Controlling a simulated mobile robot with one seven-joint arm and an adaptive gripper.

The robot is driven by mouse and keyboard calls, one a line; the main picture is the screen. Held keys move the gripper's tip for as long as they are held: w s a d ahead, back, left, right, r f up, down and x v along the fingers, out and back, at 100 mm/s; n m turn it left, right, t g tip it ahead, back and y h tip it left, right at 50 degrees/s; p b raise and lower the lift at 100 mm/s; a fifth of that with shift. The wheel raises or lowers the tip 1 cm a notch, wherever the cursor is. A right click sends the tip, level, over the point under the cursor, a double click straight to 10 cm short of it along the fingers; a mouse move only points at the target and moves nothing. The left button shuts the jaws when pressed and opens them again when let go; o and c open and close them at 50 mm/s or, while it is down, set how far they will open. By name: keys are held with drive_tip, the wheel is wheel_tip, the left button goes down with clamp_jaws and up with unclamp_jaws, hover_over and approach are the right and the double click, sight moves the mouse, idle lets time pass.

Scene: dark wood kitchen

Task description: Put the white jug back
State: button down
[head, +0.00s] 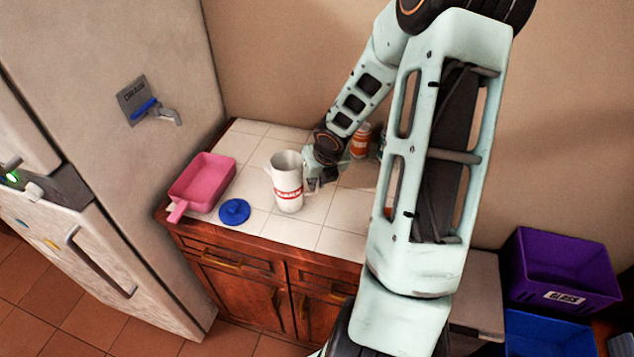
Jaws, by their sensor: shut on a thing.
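The white jug (287,184) with a red band stands upright over the tiled counter, right of the pink pan. I cannot tell whether its base touches the tiles. My gripper (312,184) is at the jug's right side and shut on it, reaching in from the right. The fingertips are small in this view and partly hidden by the jug and my wrist.
A pink square pan (203,182) and a blue lid (234,211) lie to the left on the counter (285,232). An orange-labelled container (360,142) stands behind my wrist. The fridge (120,130) borders the left. Purple (560,272) and blue (545,335) bins are at right.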

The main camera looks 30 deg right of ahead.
drive_tip(key=shift+f, duration=0.2)
drive_tip(key=c, duration=2)
unclamp_jaws()
drive_tip(key=shift+r, duration=0.2)
drive_tip(key=shift+p+v, duration=1.05)
drive_tip(key=shift+v, duration=4.95)
